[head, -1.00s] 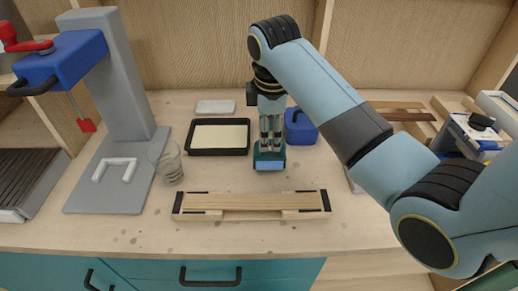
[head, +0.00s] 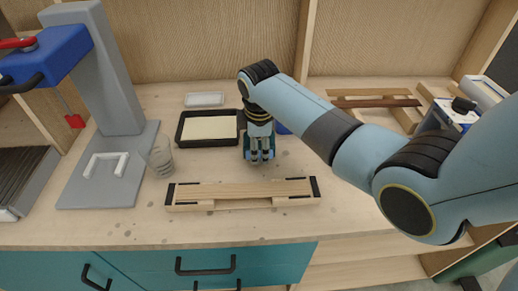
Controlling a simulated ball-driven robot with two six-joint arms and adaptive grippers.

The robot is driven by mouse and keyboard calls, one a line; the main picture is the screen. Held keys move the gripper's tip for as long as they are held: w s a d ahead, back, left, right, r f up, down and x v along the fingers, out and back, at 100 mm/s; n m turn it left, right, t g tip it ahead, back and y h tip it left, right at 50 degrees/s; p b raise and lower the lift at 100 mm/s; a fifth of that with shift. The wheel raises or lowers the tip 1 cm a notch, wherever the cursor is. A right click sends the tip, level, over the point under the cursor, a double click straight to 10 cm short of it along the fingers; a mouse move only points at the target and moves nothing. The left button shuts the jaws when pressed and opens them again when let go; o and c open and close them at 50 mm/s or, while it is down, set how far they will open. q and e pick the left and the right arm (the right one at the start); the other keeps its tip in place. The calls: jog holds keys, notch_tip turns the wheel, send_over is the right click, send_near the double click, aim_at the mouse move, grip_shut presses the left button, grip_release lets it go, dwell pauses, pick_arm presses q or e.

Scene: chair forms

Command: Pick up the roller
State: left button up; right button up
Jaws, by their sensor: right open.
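My right gripper (head: 259,156) points straight down over the bench, just right of the black tray. Its fingers are open. A small teal-blue item (head: 247,150) stands on the bench at the fingertips, mostly hidden behind them; it may be the roller, but I cannot tell for sure. The fingers overlap it in the picture, and I cannot tell whether they touch it. My left gripper is not in view.
A black tray (head: 180,133) with a cream sheet lies left of the gripper. A wooden form (head: 240,191) lies in front. A drinking glass (head: 161,160) and a grey press stand (head: 120,90) are at the left. A blue object (head: 283,128) is partly hidden behind my arm.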

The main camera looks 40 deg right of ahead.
grip_shut()
jog(key=shift+r, duration=0.15)
jog(key=shift+r, duration=0.3)
notch_tip(320, 180, up, 3)
jog(key=shift+f, duration=0.1)
jog(key=s+a+r, duration=0.1)
jog(key=s+r, duration=0.6)
jog(key=s, duration=0.4)
jog(key=shift+s+r+b, duration=0.2)
jog(key=shift+s+b, duration=0.1)
jog(key=shift+s, duration=0.05)
jog(key=c, duration=0.7)
grip_release()
jog(key=c, duration=0.6)
